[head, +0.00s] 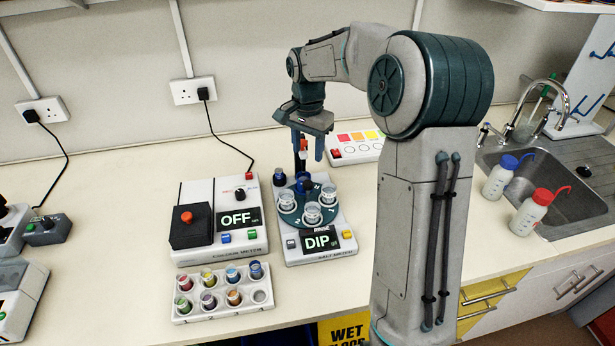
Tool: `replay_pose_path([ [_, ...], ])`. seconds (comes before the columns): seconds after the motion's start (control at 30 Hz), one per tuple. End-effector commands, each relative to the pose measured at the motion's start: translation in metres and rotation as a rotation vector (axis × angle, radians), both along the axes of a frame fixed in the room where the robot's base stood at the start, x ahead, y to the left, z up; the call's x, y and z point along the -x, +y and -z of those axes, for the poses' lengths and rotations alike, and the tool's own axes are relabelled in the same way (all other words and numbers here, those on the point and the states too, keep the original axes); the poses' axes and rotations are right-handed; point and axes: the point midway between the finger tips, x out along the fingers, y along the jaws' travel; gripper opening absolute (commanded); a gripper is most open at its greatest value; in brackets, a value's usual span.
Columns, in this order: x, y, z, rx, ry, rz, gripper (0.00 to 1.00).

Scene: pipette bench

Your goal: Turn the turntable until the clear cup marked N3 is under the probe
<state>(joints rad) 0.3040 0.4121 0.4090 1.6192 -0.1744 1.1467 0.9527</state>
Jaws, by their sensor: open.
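The teal turntable (293,216) sits on a white instrument with a "DIP" display (321,240). Several clear cups stand on it: one at the left (286,201), one at the right (328,194) and one at the front (312,213). White marks show on the turntable, but they are too small to read, so I cannot tell which cup is N3. A blue part (304,182) is near the turntable's back. A dark upright with a red top (303,145) rises behind; the probe's tip is not clear. My gripper (308,159) is open, pointing down above the turntable's back, near this upright.
A white colour meter with an "OFF" display (234,219) stands to the left. A white rack (224,306) of small coloured pots is in front of it. A panel with coloured squares (360,145) is behind right. Two bottles and a sink (560,190) are far right.

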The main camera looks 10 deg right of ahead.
Motion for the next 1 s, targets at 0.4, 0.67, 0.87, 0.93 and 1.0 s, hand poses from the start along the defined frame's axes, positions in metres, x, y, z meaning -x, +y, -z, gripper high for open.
replay_pose_path([
  [0.4,0.002,0.0,0.085,-0.001,0.005,-0.003,0.48],
  [0.67,0.001,0.0,0.107,0.001,0.001,-0.002,0.48],
  [0.87,0.0,0.0,0.109,0.001,-0.001,-0.001,0.48],
  [0.93,0.0,0.0,0.109,0.001,0.0,-0.001,0.48],
  [1.0,0.0,0.0,0.109,0.001,0.0,-0.001,0.34],
])
